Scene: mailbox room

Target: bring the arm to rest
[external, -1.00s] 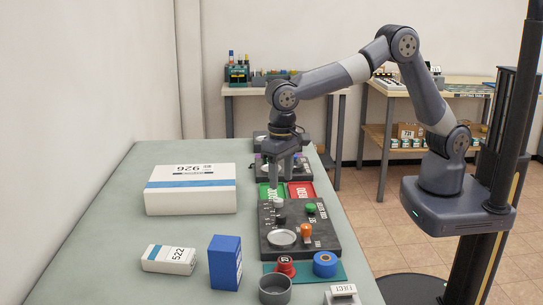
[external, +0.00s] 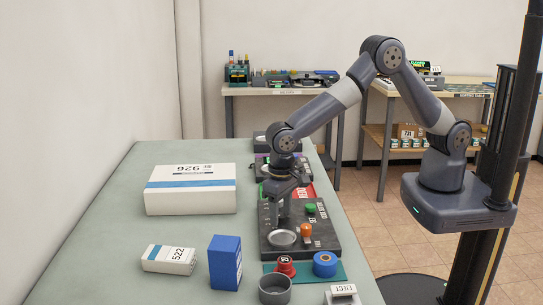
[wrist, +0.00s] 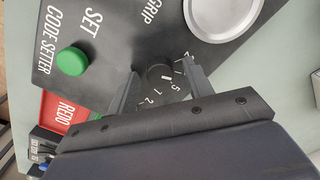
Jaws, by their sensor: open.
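My gripper (external: 281,217) points down over the dark code-setter panel (external: 322,239) on the green-grey table. In the wrist view my gripper (wrist: 162,84) is open, with one finger on each side of a small black dial knob (wrist: 159,73). The knob has printed numbers around it. I cannot tell whether the fingers touch the knob. In the external view the gripper hides the knob. My arm is bent high at the elbow and reaches left over the table.
The panel also bears a green button (external: 310,209), an orange knob (external: 306,230) and a round metal dish (external: 282,238). A white parcel (external: 190,198), a small white box (external: 169,259) and a blue box (external: 225,262) stand left. A red tray (wrist: 66,112) lies beside the panel.

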